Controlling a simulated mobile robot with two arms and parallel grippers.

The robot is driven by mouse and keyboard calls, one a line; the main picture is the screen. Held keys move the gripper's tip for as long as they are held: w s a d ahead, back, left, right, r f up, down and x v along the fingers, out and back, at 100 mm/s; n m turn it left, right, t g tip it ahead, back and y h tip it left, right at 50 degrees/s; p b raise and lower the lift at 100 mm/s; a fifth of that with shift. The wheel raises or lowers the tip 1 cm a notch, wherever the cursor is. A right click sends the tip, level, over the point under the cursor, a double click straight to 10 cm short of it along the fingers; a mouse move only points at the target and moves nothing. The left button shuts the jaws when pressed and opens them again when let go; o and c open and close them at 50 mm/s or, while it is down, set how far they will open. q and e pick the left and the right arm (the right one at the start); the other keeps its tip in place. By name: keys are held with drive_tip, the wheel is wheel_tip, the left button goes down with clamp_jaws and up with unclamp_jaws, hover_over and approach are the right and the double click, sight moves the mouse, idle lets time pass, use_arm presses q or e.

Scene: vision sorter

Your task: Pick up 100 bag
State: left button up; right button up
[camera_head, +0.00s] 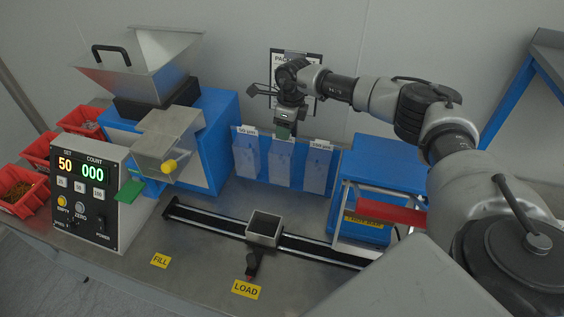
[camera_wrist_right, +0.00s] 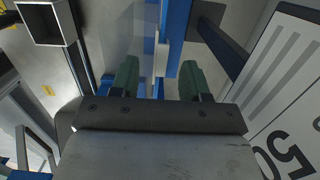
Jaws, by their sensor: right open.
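Three pale translucent bags hang side by side on a blue rack: a left bag (camera_head: 247,160), a middle bag (camera_head: 279,164) and a right bag (camera_head: 317,172). My right gripper (camera_head: 287,129) points down at the top of the middle bag. In the right wrist view its green fingers (camera_wrist_right: 158,80) are apart, with a blue bar and a narrow pale edge between them. I cannot tell whether they touch the bag. My left gripper is not in view.
A square metal cup (camera_head: 264,228) sits on a black rail (camera_head: 215,222) in front of the rack. A counting machine (camera_head: 95,195) with a hopper (camera_head: 150,62) and red bins (camera_head: 38,150) stand left. A blue heat-sealer-like unit (camera_head: 375,180) stands right, close to my right arm.

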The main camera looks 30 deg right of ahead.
wheel_tip(320, 180, down, 2)
drive_tip(key=shift+w, duration=0.15)
drive_tip(key=shift+c, duration=0.2)
clamp_jaws()
drive_tip(key=shift+r, duration=0.1)
